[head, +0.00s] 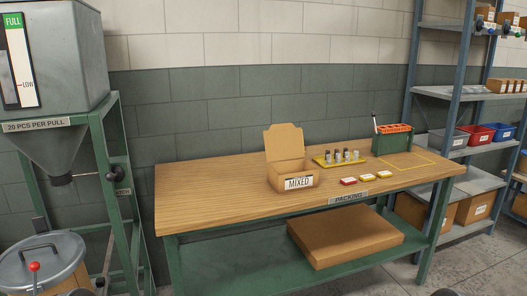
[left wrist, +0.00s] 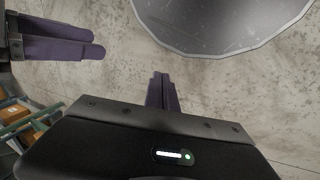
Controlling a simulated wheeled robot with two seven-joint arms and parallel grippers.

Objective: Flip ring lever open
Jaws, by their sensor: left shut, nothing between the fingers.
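In the head view, a grey drum with a domed lid (head: 40,256) stands at the lower left, cut by the picture edge. A lever with a red knob (head: 34,267) sticks up at its front; its lower part is at the picture edge, so I cannot tell how it joins the ring. In the left wrist view, my left gripper (left wrist: 162,88) is shut and empty, above the concrete floor. A dark grey round surface (left wrist: 222,22) lies beyond its tips, apart from them. My right gripper (left wrist: 95,42) shows at the upper left, its purple fingers close together.
A green-framed hopper stand (head: 105,190) rises beside the drum, with a black knob (head: 116,173) on its post. A wooden packing bench (head: 220,195) holds an open carton (head: 287,165) marked MIXED. Shelves (head: 450,92) stand at the right. Bare floor (head: 485,268) lies right of the bench.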

